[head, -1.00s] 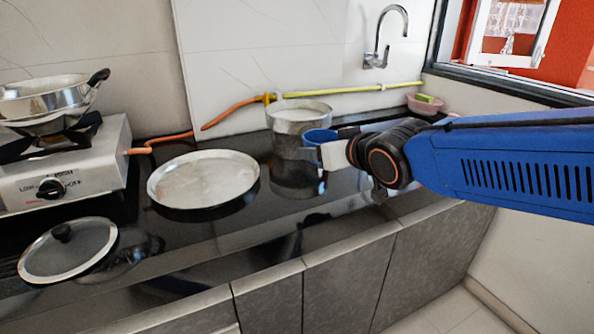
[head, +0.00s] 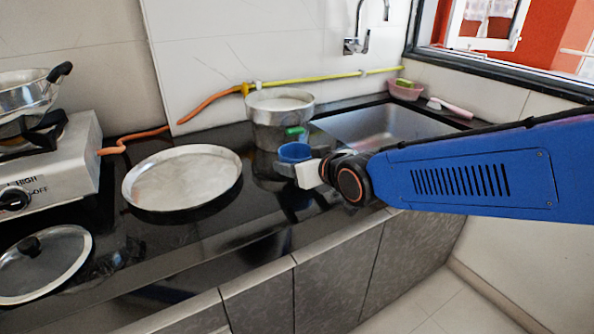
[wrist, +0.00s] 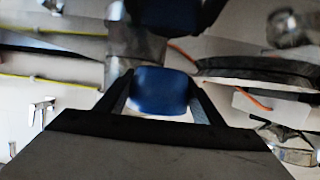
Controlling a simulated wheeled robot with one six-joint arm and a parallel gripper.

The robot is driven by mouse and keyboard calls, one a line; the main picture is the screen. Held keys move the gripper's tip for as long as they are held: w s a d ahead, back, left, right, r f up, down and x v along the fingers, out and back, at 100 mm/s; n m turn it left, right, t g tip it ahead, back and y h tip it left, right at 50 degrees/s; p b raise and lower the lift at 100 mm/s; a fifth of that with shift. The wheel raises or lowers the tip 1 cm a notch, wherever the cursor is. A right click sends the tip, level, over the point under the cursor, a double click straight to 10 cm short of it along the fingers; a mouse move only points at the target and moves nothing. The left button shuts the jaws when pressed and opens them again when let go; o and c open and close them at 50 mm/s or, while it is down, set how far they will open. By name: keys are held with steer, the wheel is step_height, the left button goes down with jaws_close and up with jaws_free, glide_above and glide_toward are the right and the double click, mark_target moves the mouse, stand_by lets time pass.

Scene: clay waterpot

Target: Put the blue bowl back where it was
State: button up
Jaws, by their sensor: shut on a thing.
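The blue bowl (head: 295,153) is held over the black counter (head: 235,222), in front of the steel pot and near the counter's front edge. Its reflection shows in the counter below it. My gripper (head: 303,163) is shut on the bowl; its white part partly hides the bowl's right side in the head view. In the wrist view the blue bowl (wrist: 160,93) sits between the two dark fingers of my gripper (wrist: 161,88). I cannot tell the exact gap between bowl and counter.
The steel pot (head: 272,107) stands behind the bowl, with a small green item (head: 295,131) near it. A large round plate (head: 182,177) lies to the left. A glass lid (head: 65,268) and stove (head: 62,170) are further left. The sink (head: 385,128) is right.

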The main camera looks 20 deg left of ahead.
steer(key=shift+f, duration=1.2)
steer(key=shift+f, duration=0.15)
steer(key=o, duration=1.1)
steer(key=shift+r, duration=0.25)
steer(key=shift+s+d+r, duration=0.15)
steer(key=shift+s+d, duration=0.1)
steer(key=v, duration=1.1)
steer(key=shift+d, duration=0.15)
